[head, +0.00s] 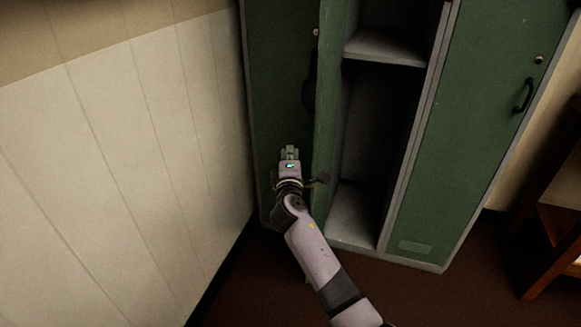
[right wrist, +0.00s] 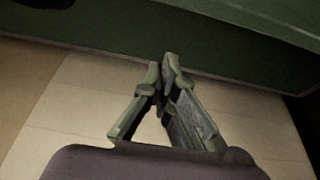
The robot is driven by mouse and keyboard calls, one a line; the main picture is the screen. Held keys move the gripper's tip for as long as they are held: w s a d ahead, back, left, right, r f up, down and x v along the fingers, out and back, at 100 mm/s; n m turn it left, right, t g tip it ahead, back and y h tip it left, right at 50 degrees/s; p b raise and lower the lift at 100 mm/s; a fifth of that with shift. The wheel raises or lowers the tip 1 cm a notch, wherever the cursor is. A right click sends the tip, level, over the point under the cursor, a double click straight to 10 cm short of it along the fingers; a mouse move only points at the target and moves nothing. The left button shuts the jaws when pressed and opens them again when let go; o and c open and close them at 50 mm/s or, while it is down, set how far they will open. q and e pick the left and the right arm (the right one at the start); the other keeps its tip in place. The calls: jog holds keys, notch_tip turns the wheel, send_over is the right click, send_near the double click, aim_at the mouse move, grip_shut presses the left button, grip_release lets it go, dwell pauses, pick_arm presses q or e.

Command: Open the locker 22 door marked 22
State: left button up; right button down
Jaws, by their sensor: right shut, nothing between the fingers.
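A bank of green lockers stands against the wall in the head view. The left locker door (head: 274,80) looks closed and has a dark handle (head: 309,93). The middle compartment (head: 374,120) stands open, with a green panel (head: 328,110) along its left side. The right locker door (head: 470,120) is closed, with a dark handle (head: 524,95) and a small plate (head: 414,247). I cannot read the number 22 anywhere. My right gripper (head: 290,152) is shut and empty, in front of the left door and below its handle. In the right wrist view its fingertips (right wrist: 167,68) meet near a green surface (right wrist: 160,35).
A pale panelled wall (head: 120,130) runs close along the left of the lockers. A wooden piece of furniture (head: 555,230) stands at the right. Dark floor (head: 420,295) lies clear in front of the lockers. A shelf (head: 385,48) crosses the open compartment.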

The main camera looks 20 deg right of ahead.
aim_at(315, 150)
pick_arm(q)
jog(key=shift+f+p, duration=0.45)
jog(key=shift+f, duration=0.6)
pick_arm(e)
jog(key=shift+s+d, duration=0.2)
jog(key=shift+d, duration=1.7)
jog(key=s+d+y+p, duration=0.1)
jog(key=s+d+n+p, duration=0.1)
jog(key=p, duration=0.1)
jog(key=shift+d+r+y, duration=0.1)
jog(key=shift+d+y, duration=0.3)
pick_arm(q)
jog(key=s+f+p, duration=0.1)
jog(key=s+f, duration=0.2)
jog(key=f, duration=0.5)
jog(key=s+f+g+p, duration=0.1)
jog(key=s+f, duration=0.2)
jog(key=f, duration=0.5)
jog(key=shift+s+a, duration=0.25)
jog(key=shift+a, duration=0.15)
pick_arm(e)
jog(key=shift+s+d, duration=0.4)
jog(key=shift+d, duration=0.45)
jog(key=shift+s+d, duration=0.4)
jog(key=shift+d, duration=0.4)
jog(key=shift+s+d, duration=0.4)
jog(key=shift+d, duration=0.45)
pick_arm(q)
jog(key=shift+a, duration=0.1)
